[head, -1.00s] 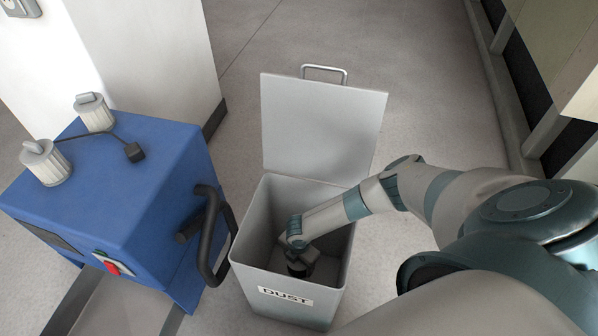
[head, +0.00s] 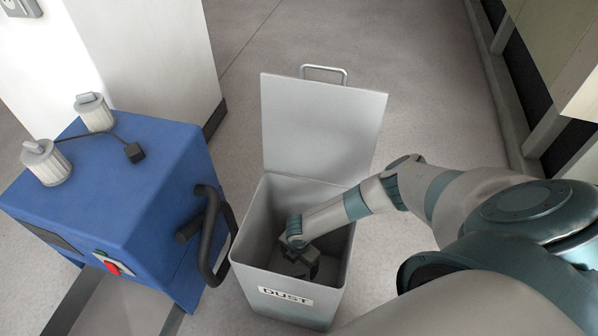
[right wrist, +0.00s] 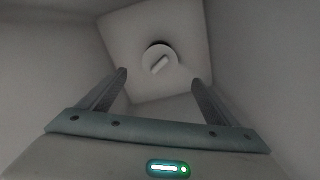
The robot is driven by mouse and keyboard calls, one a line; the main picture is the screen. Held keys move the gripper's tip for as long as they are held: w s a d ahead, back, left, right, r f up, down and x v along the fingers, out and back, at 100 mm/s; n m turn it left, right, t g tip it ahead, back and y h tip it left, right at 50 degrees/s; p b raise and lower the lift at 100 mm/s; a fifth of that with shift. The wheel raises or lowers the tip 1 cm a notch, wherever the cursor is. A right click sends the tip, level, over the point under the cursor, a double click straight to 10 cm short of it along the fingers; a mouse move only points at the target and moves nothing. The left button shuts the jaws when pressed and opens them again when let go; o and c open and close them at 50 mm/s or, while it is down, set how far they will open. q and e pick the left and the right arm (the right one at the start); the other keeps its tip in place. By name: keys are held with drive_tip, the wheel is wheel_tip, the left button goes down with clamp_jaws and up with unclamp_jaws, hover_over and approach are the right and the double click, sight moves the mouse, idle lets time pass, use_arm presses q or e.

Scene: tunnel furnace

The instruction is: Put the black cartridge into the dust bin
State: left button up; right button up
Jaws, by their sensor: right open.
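The grey dust bin (head: 285,298), labelled DUST, stands on the floor with its lid raised. My right gripper (head: 304,262) reaches down inside it. In the right wrist view the right gripper (right wrist: 160,78) has its two fingers spread apart with nothing between them. A round cartridge with a bar-shaped handle (right wrist: 159,61) lies below the fingertips on the bin's floor, apart from them. Its top looks pale grey in that view with a dark edge. In the head view the cartridge is hidden by the gripper and bin wall. My left gripper is not in view.
A blue machine (head: 125,185) with a black handle (head: 213,245) stands close left of the bin. Two pale cartridges, one at the back (head: 95,115) and one nearer (head: 45,165), stand on its top. The raised lid (head: 320,130) is behind the bin opening.

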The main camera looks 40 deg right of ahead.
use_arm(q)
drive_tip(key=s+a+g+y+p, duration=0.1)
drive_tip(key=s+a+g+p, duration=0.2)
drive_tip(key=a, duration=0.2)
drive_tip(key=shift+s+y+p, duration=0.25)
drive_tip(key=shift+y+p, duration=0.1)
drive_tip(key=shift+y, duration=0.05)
use_arm(e)
wheel_tip(320, 180, up, 17)
drive_tip(key=shift+r, duration=0.15)
